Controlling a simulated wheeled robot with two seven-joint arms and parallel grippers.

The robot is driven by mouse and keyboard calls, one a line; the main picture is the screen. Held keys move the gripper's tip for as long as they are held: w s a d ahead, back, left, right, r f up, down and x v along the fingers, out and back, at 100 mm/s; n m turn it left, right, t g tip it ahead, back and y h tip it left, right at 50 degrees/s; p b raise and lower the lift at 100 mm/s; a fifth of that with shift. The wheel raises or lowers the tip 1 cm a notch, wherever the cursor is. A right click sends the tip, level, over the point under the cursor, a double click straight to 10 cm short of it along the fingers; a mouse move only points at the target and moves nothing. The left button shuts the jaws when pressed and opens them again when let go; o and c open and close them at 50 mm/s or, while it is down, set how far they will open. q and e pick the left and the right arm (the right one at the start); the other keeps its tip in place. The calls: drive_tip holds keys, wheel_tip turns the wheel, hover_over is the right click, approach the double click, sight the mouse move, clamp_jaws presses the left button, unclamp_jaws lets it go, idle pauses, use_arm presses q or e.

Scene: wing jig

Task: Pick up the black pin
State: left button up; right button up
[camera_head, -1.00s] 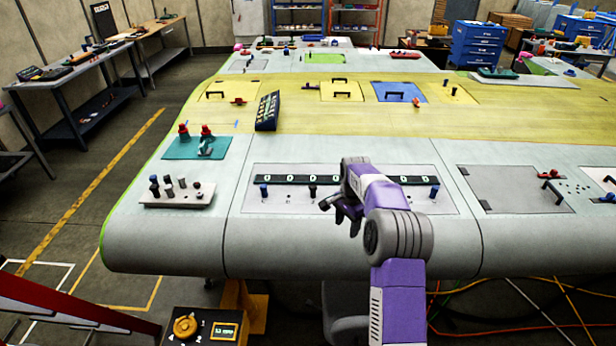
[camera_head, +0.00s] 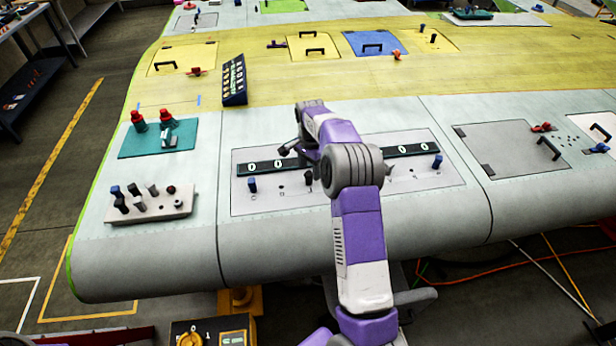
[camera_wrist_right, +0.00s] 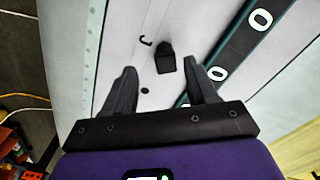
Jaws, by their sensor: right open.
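A black pin (camera_wrist_right: 165,62) stands in the pale panel in the right wrist view, ahead of my open right gripper (camera_wrist_right: 162,72) and between the lines of its two fingers. The fingers appear apart from the pin. In the head view my right gripper (camera_head: 293,148) is over the panel (camera_head: 285,203), near the numbered black strip (camera_head: 400,150), partly hidden by my forearm. A dark pin (camera_head: 309,177) shows beside my arm there. Other black pins (camera_head: 121,204) stand in a grey block at the left. My left gripper is not in view.
Blue pins (camera_head: 252,185) stand at the panel's left and right ends. A teal plate (camera_head: 150,148) with red knobs and a dark button box (camera_head: 234,80) lie farther back.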

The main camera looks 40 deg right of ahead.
sight(309, 173)
drive_tip(key=f, duration=0.1)
drive_tip(key=w+f, duration=0.1)
drive_tip(key=f, duration=0.1)
drive_tip(key=shift+s+d+f, duration=0.1)
drive_tip(key=shift+s+f, duration=0.1)
drive_tip(key=shift+f, duration=0.25)
drive_tip(key=shift+w, duration=0.1)
drive_tip(key=c, duration=1.1)
